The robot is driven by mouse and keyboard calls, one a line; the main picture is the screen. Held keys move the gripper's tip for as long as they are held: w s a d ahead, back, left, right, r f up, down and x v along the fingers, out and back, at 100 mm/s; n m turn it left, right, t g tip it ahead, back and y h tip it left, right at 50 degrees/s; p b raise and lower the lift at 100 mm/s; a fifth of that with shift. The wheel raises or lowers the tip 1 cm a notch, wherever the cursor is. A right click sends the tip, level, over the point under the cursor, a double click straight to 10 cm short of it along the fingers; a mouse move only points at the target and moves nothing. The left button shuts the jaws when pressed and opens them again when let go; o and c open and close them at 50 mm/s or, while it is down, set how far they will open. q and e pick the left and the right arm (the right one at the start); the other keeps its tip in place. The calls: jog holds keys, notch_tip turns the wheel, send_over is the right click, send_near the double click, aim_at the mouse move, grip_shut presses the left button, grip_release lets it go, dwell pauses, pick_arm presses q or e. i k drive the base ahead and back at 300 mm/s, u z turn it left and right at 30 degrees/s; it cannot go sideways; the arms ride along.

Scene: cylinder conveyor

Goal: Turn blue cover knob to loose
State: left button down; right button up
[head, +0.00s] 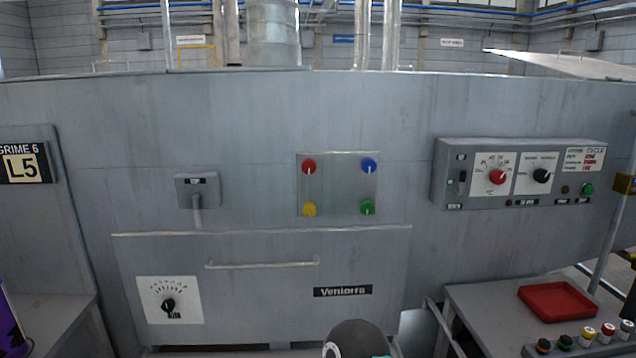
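The blue cover knob (369,165) sits at the top right corner of a square grey cover plate (338,184) on the machine's front wall. A red knob (309,166) is at the plate's top left, a yellow knob (309,209) at its bottom left and a green knob (367,207) at its bottom right. The plate lies flat against the wall. I cannot tell from here which way the blue knob is turned. Neither of my grippers shows in the head view, and nothing touches the knobs.
A control box (520,174) juts from the wall at the right. Below the plate is a panel with a long handle (262,264) and a black dial (168,305). A red tray (557,301) and several coloured buttons are on the right-hand bench. Space before the plate is clear.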

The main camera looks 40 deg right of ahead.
aim_at(368, 165)
jog(key=z, duration=0.25)
jog(key=i, duration=0.8)
jog(key=z, duration=0.35)
jog(key=k, duration=0.9)
jog(key=z, duration=0.2)
jog(key=i, duration=0.9)
jog(key=u, duration=0.1)
